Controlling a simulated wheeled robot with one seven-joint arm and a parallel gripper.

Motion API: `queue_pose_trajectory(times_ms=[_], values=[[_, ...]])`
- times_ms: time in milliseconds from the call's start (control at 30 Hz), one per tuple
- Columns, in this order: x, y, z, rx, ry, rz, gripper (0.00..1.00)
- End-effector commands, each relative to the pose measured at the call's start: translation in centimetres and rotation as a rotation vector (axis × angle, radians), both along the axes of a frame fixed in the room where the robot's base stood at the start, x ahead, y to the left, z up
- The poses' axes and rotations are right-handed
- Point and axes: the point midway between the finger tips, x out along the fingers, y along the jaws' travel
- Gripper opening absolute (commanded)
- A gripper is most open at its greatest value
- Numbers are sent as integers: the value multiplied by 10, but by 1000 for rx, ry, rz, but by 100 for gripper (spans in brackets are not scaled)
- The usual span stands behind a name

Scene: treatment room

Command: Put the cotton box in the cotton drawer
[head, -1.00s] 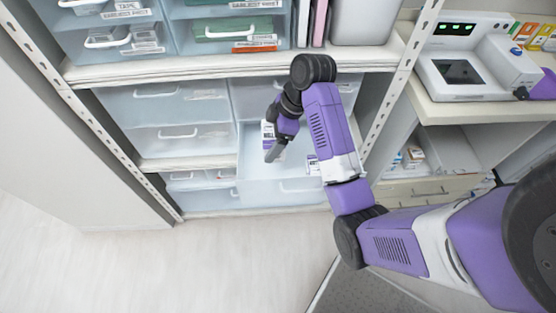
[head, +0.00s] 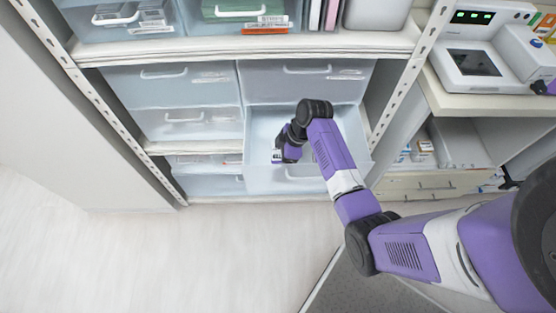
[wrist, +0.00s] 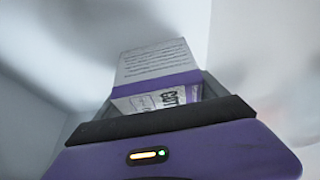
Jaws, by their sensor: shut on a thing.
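The open pale translucent drawer (head: 262,178) is pulled out of the middle shelf unit in the head view. No label reading cotton can be made out on it. My gripper (head: 286,158) reaches down inside this drawer. It is shut on the cotton box, a white and purple carton whose small white patch (head: 275,156) shows beside the fingers. In the wrist view the cotton box (wrist: 157,63) stands beyond my gripper (wrist: 163,118), with "COT" lettering partly visible. Whether the box touches the drawer floor cannot be told.
Shut drawers (head: 183,122) lie left of the open one, and another shut drawer (head: 300,82) sits above and behind it. A shelf board (head: 240,50) runs above. A white device (head: 480,62) stands on the right counter. The floor in front is clear.

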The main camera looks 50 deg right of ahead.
Motion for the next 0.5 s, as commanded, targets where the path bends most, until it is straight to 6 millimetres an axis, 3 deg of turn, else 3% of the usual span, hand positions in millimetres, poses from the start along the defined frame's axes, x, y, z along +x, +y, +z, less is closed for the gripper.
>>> queue_pose_trajectory(times_ms=[467, 500], values=[[0, 0, -12, -1, -1, 1, 34], [0, 0, -12, -1, -1, 1, 85]])
